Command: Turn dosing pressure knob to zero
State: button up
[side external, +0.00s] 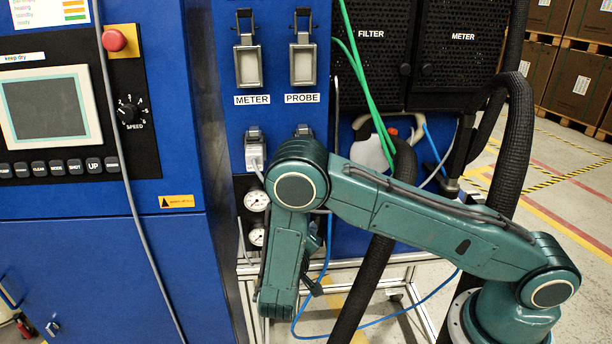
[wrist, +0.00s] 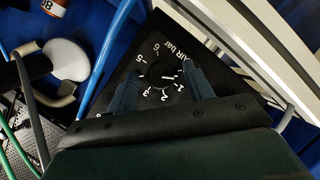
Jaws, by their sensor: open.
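The dosing pressure knob (wrist: 161,74) is a small black knob in the wrist view. It sits on a black panel (wrist: 143,58) marked "AIR bar" with a ring of white numbers. A short white mark on the knob points to the right, roughly toward the 1; the exact reading is too small to tell. My gripper (wrist: 161,88) is open, with one finger on each side of the knob. I cannot tell whether either finger touches it. In the side external view my arm hides the knob and most of the gripper.
A blue hose (wrist: 105,60) runs close left of the panel, and a metal frame bar (wrist: 245,50) lies to its right. In the side external view, two pressure gauges (side external: 257,201) sit beside my arm. A thick black hose (side external: 380,270) hangs close behind it.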

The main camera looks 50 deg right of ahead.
jog(key=m+y, duration=0.1)
jog(key=m, duration=0.1)
jog(key=m+t+y, duration=0.1)
jog(key=m, duration=0.1)
jog(key=shift+s+d, duration=0.15)
jog(key=shift+s+d+m+t+y, duration=0.1)
jog(key=shift+m+t+y, duration=1.2)
jog(key=shift+m, duration=0.6)
jog(key=v, duration=1.4)
jog(key=s+d+r+n+g+y, duration=0.2)
jog(key=s+d+r+g+y, duration=0.1)
jog(key=r, duration=0.5)
jog(key=s+d+r+n+g+y, duration=0.2)
jog(key=s+r, duration=0.4)
jog(key=r, duration=0.3)
jog(key=shift+d+g+y, duration=0.5)
jog(key=shift+d+g, duration=0.2)
jog(key=shift+g, duration=0.3)
dwell(0.5)
